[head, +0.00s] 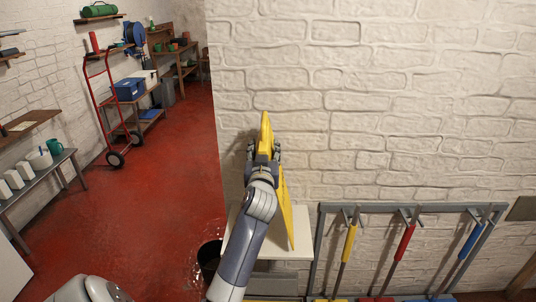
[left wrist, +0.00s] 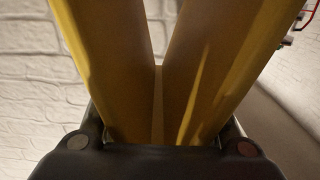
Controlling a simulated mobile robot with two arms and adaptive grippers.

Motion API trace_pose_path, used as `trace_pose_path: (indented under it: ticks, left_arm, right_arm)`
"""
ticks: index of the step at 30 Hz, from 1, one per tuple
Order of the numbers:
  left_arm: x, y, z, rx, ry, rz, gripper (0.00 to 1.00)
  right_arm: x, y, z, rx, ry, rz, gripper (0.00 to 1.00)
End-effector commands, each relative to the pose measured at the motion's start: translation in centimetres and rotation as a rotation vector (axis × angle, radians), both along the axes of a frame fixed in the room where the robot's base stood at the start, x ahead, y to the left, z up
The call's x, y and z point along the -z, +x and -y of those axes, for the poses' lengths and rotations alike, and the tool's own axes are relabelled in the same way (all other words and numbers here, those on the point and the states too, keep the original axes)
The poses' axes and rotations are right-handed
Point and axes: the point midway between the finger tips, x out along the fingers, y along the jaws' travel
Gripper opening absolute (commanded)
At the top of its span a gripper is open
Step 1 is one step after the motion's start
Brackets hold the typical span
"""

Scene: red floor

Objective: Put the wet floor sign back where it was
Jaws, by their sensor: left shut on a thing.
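The yellow wet floor sign (head: 286,205) is upright in front of the white brick wall, above a small white-topped table (head: 300,247). My left gripper (head: 264,152) is shut on its upper part. In the left wrist view, the sign's two yellow panels (left wrist: 92,50) spread apart in a V from between the fingers (left wrist: 158,140). I cannot tell whether the sign's lower edge touches the tabletop. My forearm hides part of the sign and table. My right gripper is not in view.
A grey rack (head: 318,245) with yellow, red and blue handled tools is to the right. A red hand truck (head: 100,100) and shelves line the left wall.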

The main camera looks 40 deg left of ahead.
Motion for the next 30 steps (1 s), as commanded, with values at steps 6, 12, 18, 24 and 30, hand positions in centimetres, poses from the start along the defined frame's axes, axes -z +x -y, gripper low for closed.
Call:
trace_pose_path:
  ticks: [6, 12, 18, 24, 30]
  left_arm:
    - [-0.1, 2.8, -1.3, 0.001, 0.004, 0.005, 0.0]
    - [0.8, 3.4, -1.5, 0.001, 0.003, 0.002, 0.0]
    - [3.3, 3.4, -1.5, 0.001, 0.002, 0.002, 0.0]
    - [3.6, 3.4, -1.5, 0.002, 0.002, 0.006, 0.0]
    - [4.1, 3.3, -1.5, 0.001, -0.001, 0.001, 0.48]
  right_arm:
    - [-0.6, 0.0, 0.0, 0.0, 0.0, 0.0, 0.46]
    - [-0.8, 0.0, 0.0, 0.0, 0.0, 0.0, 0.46]
    - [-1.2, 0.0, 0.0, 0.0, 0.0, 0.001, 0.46]
    - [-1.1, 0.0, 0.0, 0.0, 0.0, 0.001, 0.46]
    - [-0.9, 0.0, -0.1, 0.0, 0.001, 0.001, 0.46]
